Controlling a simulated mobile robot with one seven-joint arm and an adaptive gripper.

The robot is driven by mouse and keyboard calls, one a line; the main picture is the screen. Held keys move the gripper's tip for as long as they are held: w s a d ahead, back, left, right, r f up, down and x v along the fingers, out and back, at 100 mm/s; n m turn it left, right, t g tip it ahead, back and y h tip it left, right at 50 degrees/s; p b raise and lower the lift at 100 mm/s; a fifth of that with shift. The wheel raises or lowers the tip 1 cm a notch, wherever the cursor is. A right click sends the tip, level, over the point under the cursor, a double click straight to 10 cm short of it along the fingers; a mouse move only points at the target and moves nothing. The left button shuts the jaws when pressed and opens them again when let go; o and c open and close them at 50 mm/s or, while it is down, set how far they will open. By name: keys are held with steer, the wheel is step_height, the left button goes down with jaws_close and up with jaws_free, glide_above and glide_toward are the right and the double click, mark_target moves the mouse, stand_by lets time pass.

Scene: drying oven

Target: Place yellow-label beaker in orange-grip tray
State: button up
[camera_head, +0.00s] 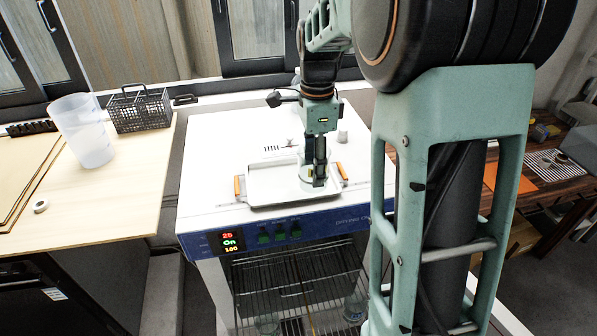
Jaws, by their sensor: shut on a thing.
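The orange-grip tray (262,193) is a shallow white tray on top of the white drying oven, with an orange grip at its left and right ends. My gripper (318,182) points down over the right half of the tray. It is shut on a small pale beaker with a spot of yellow, the yellow-label beaker (305,174). The gripper's fingers hide much of this beaker. It appears inside the tray's outline, but I cannot tell whether its base touches the tray floor.
The oven's front panel (283,232) has a lit display, and glassware stands on racks below. On the left table (105,205) are a large translucent beaker (82,132), a dark wire basket (140,110) and a tape roll (40,205). A wooden table (545,185) stands right.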

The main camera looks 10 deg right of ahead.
steer(key=w+f+p, duration=0.1)
steer(key=w+f, duration=0.4)
steer(key=w, duration=0.2)
steer(key=w+f+p, duration=0.1)
steer(key=w+f, duration=0.2)
steer(key=w, duration=0.1)
steer(key=shift+w+d+f+p, duration=0.2)
steer(key=shift+f+p, duration=0.1)
steer(key=shift+p, duration=0.05)
steer(key=shift+w+f, duration=0.15)
steer(key=shift+f, duration=1.7)
steer(key=o, duration=1.2)
step_height(320, 180, up, 12)
steer(key=shift+r+b, duration=0.15)
steer(key=shift+b, duration=0.2)
